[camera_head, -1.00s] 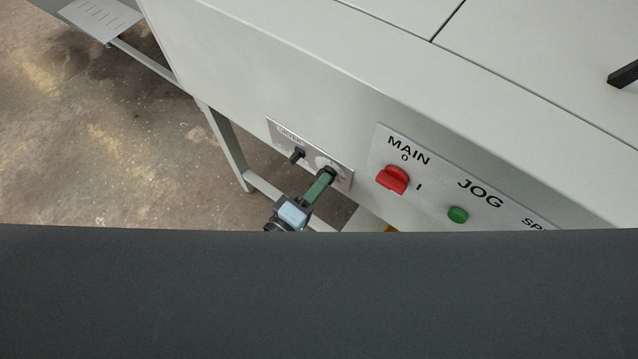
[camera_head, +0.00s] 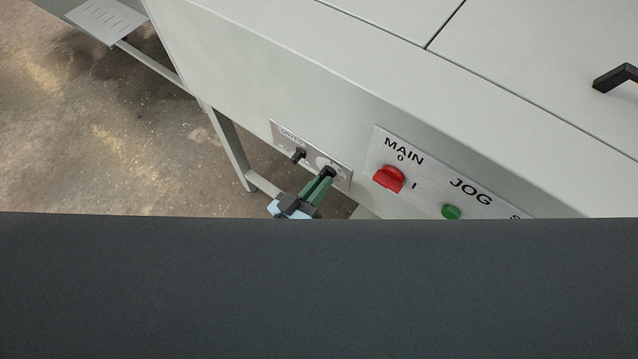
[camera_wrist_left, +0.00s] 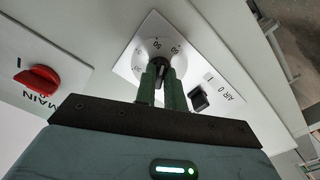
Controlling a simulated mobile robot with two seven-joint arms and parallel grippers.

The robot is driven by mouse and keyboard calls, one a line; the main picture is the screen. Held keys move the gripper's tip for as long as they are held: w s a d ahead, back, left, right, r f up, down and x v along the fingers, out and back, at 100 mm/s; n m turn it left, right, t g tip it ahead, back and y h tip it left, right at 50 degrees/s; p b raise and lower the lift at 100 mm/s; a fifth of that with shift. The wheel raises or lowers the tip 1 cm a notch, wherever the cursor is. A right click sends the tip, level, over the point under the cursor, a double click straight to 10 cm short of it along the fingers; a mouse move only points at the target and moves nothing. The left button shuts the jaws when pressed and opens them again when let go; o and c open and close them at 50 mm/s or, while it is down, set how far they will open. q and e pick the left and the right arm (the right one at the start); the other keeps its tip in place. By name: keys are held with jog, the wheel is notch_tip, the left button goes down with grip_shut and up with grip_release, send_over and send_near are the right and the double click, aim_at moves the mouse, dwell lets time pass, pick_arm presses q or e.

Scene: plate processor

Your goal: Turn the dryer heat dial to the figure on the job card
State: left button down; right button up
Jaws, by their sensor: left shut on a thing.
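The dryer heat dial is a round white scale with a black knob (camera_wrist_left: 159,66) on a small light panel; the knob also shows at the gripper tips in the head view (camera_head: 329,171). My left gripper, with green fingers, is shut on the knob in the left wrist view (camera_wrist_left: 162,78) and reaches up to it in the head view (camera_head: 320,184). Figures such as 50 and 60 show around the scale, but the fingers hide part of it and I cannot tell the exact setting. No job card is in view. My right gripper is not in view.
A black AIR switch (camera_wrist_left: 199,98) sits beside the dial on the same panel. A red MAIN switch (camera_head: 389,178) and a green JOG button (camera_head: 451,212) are on the panel to the right. A dark surface covers the bottom of the head view.

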pick_arm(q)
jog(key=m, duration=0.5)
jog(key=shift+p, duration=0.35)
jog(key=shift+f+m, duration=0.1)
jog(key=shift+m, duration=0.2)
jog(key=c, duration=1.5)
grip_release()
jog(key=shift+a, duration=0.1)
jog(key=v, duration=0.7)
jog(key=shift+s+a, duration=0.25)
